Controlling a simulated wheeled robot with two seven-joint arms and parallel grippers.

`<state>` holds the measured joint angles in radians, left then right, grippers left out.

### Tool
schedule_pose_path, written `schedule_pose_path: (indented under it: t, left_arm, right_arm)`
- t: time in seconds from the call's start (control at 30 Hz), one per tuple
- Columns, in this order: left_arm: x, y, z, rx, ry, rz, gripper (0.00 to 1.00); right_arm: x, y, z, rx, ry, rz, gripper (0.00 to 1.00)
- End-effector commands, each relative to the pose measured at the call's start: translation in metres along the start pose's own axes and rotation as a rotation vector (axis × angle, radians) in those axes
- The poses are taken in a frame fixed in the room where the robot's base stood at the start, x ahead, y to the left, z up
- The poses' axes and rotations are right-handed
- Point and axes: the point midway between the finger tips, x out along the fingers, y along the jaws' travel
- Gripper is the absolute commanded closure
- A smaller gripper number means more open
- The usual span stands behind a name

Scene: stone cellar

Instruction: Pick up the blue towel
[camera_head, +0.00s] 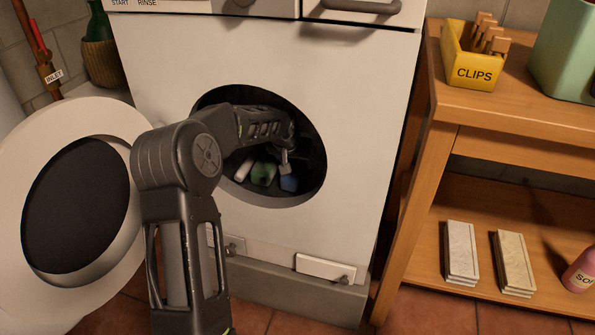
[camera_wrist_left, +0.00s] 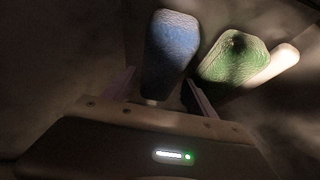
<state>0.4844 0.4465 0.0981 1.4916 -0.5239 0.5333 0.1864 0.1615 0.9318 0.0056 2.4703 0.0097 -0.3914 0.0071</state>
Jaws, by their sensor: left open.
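The blue towel (camera_head: 289,183) lies inside the washing machine drum (camera_head: 312,172), at the right of a green cloth (camera_head: 263,174) and a white item (camera_head: 243,169). My left gripper (camera_head: 287,168) reaches through the round door opening, close to the blue towel. In the left wrist view the blue towel (camera_wrist_left: 172,50) shows as a rounded bundle in front of and between the two fingers of my left gripper (camera_wrist_left: 157,88), which is open. I cannot tell whether the fingers touch it. The green cloth (camera_wrist_left: 232,57) and white item (camera_wrist_left: 274,66) lie to its right there. My right gripper is not in view.
The washing machine's door (camera_head: 128,135) stands open at the left. A wooden shelf unit (camera_head: 480,135) at the right holds a yellow clips box (camera_head: 474,73) on top and several stone-like blocks (camera_head: 460,250) and a pink bottle (camera_head: 580,272) below. The opening's rim surrounds my left arm.

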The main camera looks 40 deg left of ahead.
Motion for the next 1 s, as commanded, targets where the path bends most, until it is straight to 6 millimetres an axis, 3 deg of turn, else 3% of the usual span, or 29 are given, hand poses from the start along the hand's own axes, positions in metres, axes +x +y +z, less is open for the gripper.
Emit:
schedule_pose_path:
  t: [0.03,0.2,0.83,1.0]
  left_arm:
    - [0.013,-0.001,0.003,-0.001,-0.001,0.0,0.35]
    - [0.03,-0.001,0.001,-0.001,-0.001,0.0,0.35]
    - [0.03,-0.001,-0.001,-0.001,-0.001,0.0,0.35]
    - [0.03,-0.001,-0.001,0.0,0.0,0.0,0.48]
  right_arm:
    - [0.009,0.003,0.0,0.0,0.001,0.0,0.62]
    - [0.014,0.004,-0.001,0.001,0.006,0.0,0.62]
    - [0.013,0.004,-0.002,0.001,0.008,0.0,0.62]
    - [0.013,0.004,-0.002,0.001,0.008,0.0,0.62]
